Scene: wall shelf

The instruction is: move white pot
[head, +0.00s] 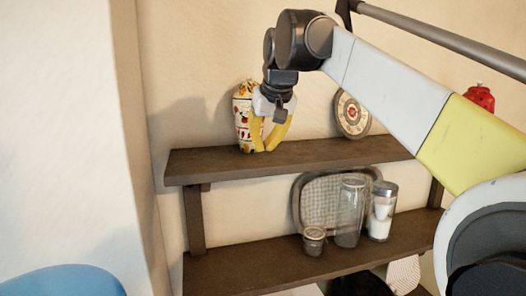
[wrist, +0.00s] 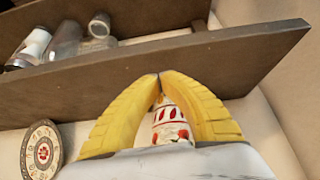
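The white pot (head: 243,112) has red patterns and a yellowish top. It stands upright at the left part of the upper shelf (head: 330,153). My gripper (head: 268,150) points down beside the pot's right side, and its yellow finger overlaps the pot's edge. The fingertips (wrist: 158,76) meet, with nothing seen gripped between them. In the wrist view the pot (wrist: 170,124) shows through the gap behind the bowed fingers, which hide its sides. Whether a finger touches the pot, I cannot tell.
A round dial-like plate (head: 352,115) leans at the wall right of the gripper; a red pot (head: 480,97) is farther right. The lower shelf (head: 250,262) holds a small jar (head: 314,241), a tall glass jar (head: 350,212), a white-filled jar (head: 382,211) and a woven tray (head: 322,187).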

